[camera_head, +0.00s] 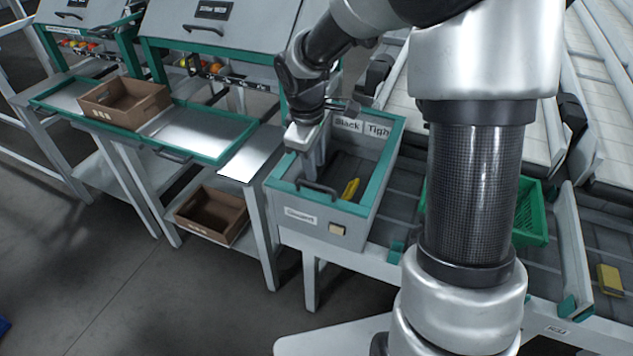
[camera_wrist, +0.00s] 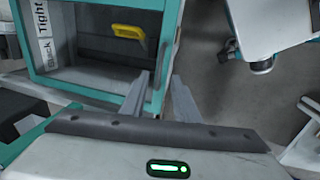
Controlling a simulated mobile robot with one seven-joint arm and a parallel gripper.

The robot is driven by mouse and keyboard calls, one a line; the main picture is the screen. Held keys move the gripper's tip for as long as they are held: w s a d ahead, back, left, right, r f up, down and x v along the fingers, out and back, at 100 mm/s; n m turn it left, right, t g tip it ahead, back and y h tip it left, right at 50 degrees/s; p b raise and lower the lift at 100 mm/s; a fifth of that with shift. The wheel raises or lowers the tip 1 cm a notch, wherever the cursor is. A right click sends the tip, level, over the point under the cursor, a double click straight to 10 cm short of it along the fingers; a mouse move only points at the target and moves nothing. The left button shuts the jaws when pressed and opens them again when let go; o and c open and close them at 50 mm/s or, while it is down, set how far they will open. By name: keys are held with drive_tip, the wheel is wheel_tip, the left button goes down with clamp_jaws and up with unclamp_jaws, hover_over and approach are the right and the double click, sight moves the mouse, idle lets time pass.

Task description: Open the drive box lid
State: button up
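The drive box (camera_head: 347,215) is a grey box with a teal rim, right of the tables. Its inside shows, with a yellow lever (camera_head: 351,188) and a "Slack / Tight" label (camera_head: 362,128). I cannot tell whether a clear lid covers it. A dark bar handle (camera_head: 318,187) is at its front edge. My gripper (camera_head: 312,172) points down over the box's left side, close to the handle. In the wrist view my gripper (camera_wrist: 160,76) has its two fingers apart by the teal rim (camera_wrist: 168,50), with nothing clearly held. The yellow lever (camera_wrist: 128,32) also shows there.
Left of the box is a teal-edged table (camera_head: 205,130) with a brown crate (camera_head: 124,102). Another brown crate (camera_head: 211,216) stands on the shelf below. A green crate (camera_head: 530,213) and a yellow block (camera_head: 609,279) are on the right, beyond my arm.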

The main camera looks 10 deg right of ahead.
sight(318, 185)
drive_tip(key=f, duration=0.2)
drive_tip(key=f+b, duration=0.1)
drive_tip(key=f, duration=0.1)
drive_tip(key=w+f, duration=0.1)
drive_tip(key=f, duration=0.1)
drive_tip(key=shift+d+f, duration=0.15)
drive_tip(key=shift+d, duration=0.2)
drive_tip(key=shift+c, duration=0.3)
clamp_jaws()
